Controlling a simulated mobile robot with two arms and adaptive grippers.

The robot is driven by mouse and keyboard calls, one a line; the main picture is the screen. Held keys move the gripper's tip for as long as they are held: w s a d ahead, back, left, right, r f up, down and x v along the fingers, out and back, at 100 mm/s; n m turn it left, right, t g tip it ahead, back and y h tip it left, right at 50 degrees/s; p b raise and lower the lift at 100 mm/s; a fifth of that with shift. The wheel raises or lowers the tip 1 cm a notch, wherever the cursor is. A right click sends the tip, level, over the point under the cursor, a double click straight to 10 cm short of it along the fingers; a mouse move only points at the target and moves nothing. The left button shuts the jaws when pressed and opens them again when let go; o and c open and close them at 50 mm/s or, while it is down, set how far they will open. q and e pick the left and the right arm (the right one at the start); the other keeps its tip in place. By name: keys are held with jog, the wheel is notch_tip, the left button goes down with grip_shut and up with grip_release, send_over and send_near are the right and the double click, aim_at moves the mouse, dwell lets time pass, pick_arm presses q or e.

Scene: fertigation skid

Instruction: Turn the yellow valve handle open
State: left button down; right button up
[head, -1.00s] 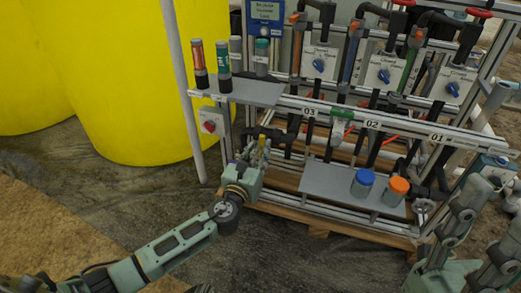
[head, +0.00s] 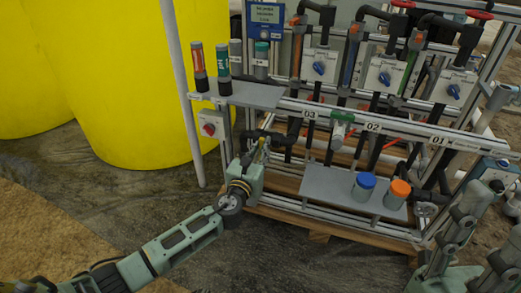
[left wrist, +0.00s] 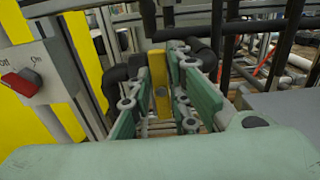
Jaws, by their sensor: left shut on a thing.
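The yellow valve handle (left wrist: 160,85) stands upright between the fingers in the left wrist view, beside a black pipe. In the head view only a small part of the yellow handle (head: 260,148) shows above my gripper, at the left end of the pipe rack. My left gripper (head: 256,158) is shut on the handle, with one green finger on each side of it in the left wrist view (left wrist: 161,75). The valve body is mostly hidden behind the fingers. My right gripper (head: 490,205) is at the lower right of the head view, its fingers apart and empty.
A grey box with a red switch (left wrist: 22,82) is close on the left in the wrist view. A grey shelf (head: 325,187) holds a blue-capped jar (head: 363,186) and an orange-capped jar (head: 397,194). Yellow tanks (head: 120,80) stand behind. The floor in front is clear.

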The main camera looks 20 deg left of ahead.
pick_arm(q)
jog(key=shift+a+n, duration=0.1)
jog(key=shift+n, duration=0.5)
jog(key=shift+a+f+n+b, duration=0.2)
jog(key=shift+f+n+b, duration=0.05)
jog(key=shift+n, duration=2.55)
jog(key=shift+a+f+n+b, duration=0.2)
jog(key=shift+n+b, duration=0.05)
jog(key=shift+n, duration=2.55)
jog(key=shift+a+f+n+b, duration=0.2)
jog(key=shift+f+n+b, duration=0.05)
jog(key=shift+n, duration=2.55)
jog(key=c, duration=1.7)
grip_release()
jog(key=shift+s, duration=0.1)
